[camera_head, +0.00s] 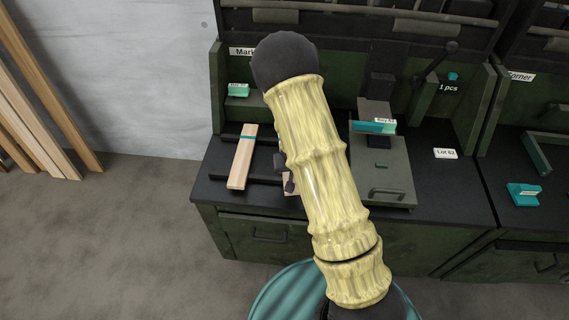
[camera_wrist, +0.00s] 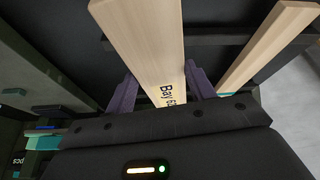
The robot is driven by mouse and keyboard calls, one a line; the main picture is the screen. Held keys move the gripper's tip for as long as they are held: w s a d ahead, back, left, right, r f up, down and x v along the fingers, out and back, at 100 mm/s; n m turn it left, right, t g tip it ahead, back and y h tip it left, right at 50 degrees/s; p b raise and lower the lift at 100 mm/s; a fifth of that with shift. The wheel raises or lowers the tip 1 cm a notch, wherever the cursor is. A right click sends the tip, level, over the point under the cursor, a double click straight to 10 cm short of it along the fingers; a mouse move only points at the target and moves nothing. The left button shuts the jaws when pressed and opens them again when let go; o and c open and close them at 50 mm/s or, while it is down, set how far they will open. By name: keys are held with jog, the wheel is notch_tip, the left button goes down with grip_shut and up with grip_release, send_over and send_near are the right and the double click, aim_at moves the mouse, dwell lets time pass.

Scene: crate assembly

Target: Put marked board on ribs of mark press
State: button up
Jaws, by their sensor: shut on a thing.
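My gripper (camera_wrist: 160,92) is shut on a pale wooden board (camera_wrist: 142,35) with "Bay 6" lettering, partly cut off, near the fingers. In the head view my arm hides most of the gripper and the held board. A second pale board (camera_head: 243,157) with a teal band lies across dark ribs (camera_head: 268,179) on the left of the bench. This second board also shows in the wrist view (camera_wrist: 265,45), to the right of the held one. A dark rib (camera_wrist: 225,40) passes behind both boards there; I cannot tell whether the held board touches it. The press (camera_head: 381,85) stands behind my arm's right side.
The dark bench top (camera_head: 425,195) is partly clear on the right. A grey-green plate with a handle (camera_head: 382,175) sits right of my arm. A lever (camera_head: 432,62) rises behind it. Planks (camera_head: 45,100) lean at the left wall.

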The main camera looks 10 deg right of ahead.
jog(key=w+b, duration=0.1)
jog(key=b, duration=0.1)
jog(key=w+m+b, duration=0.1)
jog(key=w+b, duration=0.1)
jog(key=b, duration=0.1)
jog(key=shift+a+f, duration=0.2)
jog(key=shift+a, duration=0.15)
jog(key=shift+w+a+r+m+h+b, duration=0.1)
jog(key=shift+w+r+m+h+b, duration=0.15)
jog(key=shift+b, duration=0.85)
jog(key=b, duration=0.1)
jog(key=r+b, duration=0.1)
jog(key=shift+w+a+m+b, duration=0.2)
jog(key=shift+w+m+b, duration=0.1)
jog(key=shift+w+m, duration=0.05)
jog(key=shift+r, duration=0.5)
jog(key=shift+f+b, duration=2.65)
jog(key=shift+f, duration=0.65)
jog(key=shift+r, duration=0.1)
jog(key=shift+f, duration=0.25)
